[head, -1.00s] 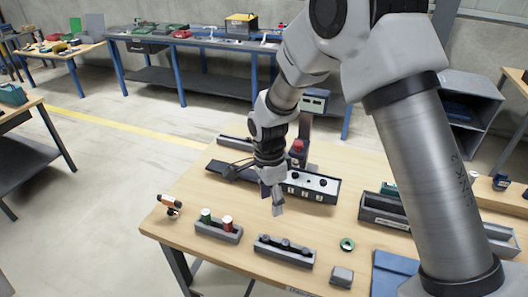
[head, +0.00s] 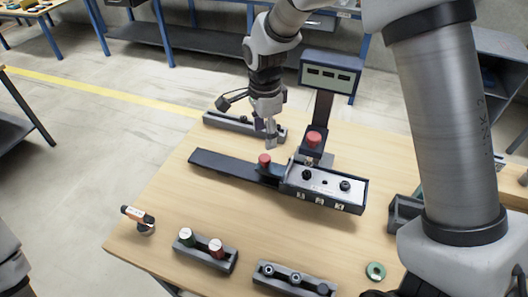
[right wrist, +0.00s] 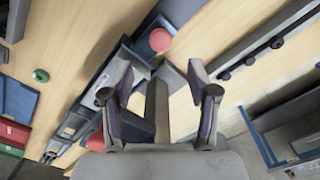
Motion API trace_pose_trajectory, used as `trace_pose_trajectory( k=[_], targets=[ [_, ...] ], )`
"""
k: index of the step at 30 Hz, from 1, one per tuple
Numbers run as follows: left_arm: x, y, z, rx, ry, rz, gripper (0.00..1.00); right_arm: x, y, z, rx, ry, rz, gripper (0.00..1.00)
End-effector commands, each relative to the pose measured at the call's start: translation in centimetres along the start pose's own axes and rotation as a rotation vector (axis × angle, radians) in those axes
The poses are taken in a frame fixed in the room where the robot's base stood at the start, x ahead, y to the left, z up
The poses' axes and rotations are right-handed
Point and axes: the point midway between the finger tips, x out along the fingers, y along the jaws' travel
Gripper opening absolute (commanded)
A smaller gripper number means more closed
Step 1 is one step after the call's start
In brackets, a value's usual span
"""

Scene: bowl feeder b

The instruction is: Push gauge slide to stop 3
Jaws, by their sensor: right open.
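The gauge is a dark rail (head: 225,166) running into a grey box (head: 325,186) with black knobs and small white labels on its front. A slide with a red knob (head: 264,159) sits on the rail close to the box's left end. The knob also shows in the right wrist view (right wrist: 160,39), beyond the fingers. My right gripper (head: 271,138) is open and empty, just behind and above the red knob, apart from it as far as I can tell. Its two fingers (right wrist: 160,95) are spread in the right wrist view. My left gripper is not in view.
A display (head: 327,76) on a post and a second red knob (head: 313,138) stand behind the box. A grey holder (head: 222,121) lies behind the rail. Front left are an orange-black tool (head: 137,214) and a block with green and red cylinders (head: 206,251). Bare tabletop lies before the rail.

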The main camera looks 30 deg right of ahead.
Motion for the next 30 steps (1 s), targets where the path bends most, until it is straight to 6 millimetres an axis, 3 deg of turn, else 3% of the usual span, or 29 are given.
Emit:
trace_pose_trajectory(
  k=[1, 5, 15, 24, 25, 30],
  targets=[
    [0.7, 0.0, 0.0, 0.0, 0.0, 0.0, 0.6, 0.7, 0.0, 0.0, 0.0, 0.0, 0.0, 0.59],
    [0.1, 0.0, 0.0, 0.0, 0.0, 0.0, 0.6, 1.4, 0.0, 0.0, 0.0, 0.0, 0.003, 0.59],
    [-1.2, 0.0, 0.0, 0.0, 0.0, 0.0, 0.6, 7.3, 0.1, 0.0, 0.0, 0.0, 0.003, 0.59],
    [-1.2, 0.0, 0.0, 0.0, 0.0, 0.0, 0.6, 8.3, 0.0, 0.0, 0.0, 0.0, 0.0, 0.59],
    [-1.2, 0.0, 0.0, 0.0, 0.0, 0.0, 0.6, 8.3, 0.0, 0.0, 0.0, 0.0, 0.0, 0.56],
    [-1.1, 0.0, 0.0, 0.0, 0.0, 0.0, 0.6, 8.2, 0.0, 0.0, 0.0, 0.0, 0.0, 0.0]
  ],
)
